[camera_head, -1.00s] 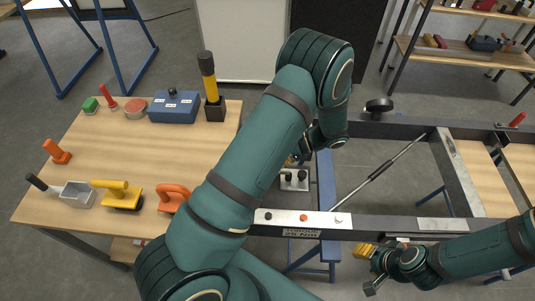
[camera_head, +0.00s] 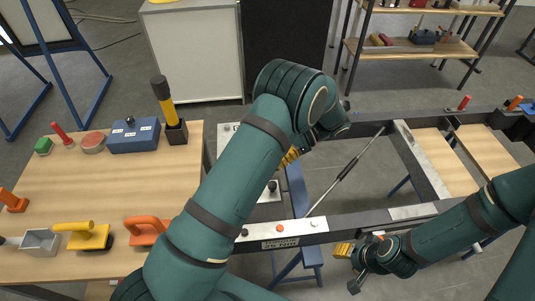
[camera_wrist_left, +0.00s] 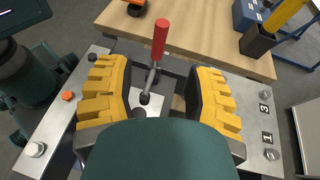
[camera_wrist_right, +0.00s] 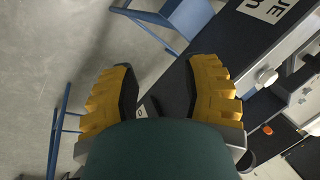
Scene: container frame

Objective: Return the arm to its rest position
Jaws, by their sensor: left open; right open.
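My left arm (camera_head: 228,177) crosses the middle of the head view, reaching over the dark container frame (camera_head: 350,222). My left gripper (camera_wrist_left: 160,92) is open, with yellow fingers. In its wrist view a red-handled clamp (camera_wrist_left: 160,40) shows between and beyond the fingers, and nothing is held. In the head view the arm hides most of this gripper, and only a little yellow shows. My right arm (camera_head: 440,238) comes in from the right. My right gripper (camera_head: 346,266) is at the near side of the frame's front beam. Its wrist view (camera_wrist_right: 160,95) shows it open and empty.
A wooden table (camera_head: 70,190) at left bears a blue box (camera_head: 133,135), a yellow-handled tool in a dark holder (camera_head: 170,110), a yellow float (camera_head: 85,236) and an orange-handled tool (camera_head: 146,230). A thin rod (camera_head: 345,172) slants across the frame's opening. Shelves (camera_head: 410,48) stand behind.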

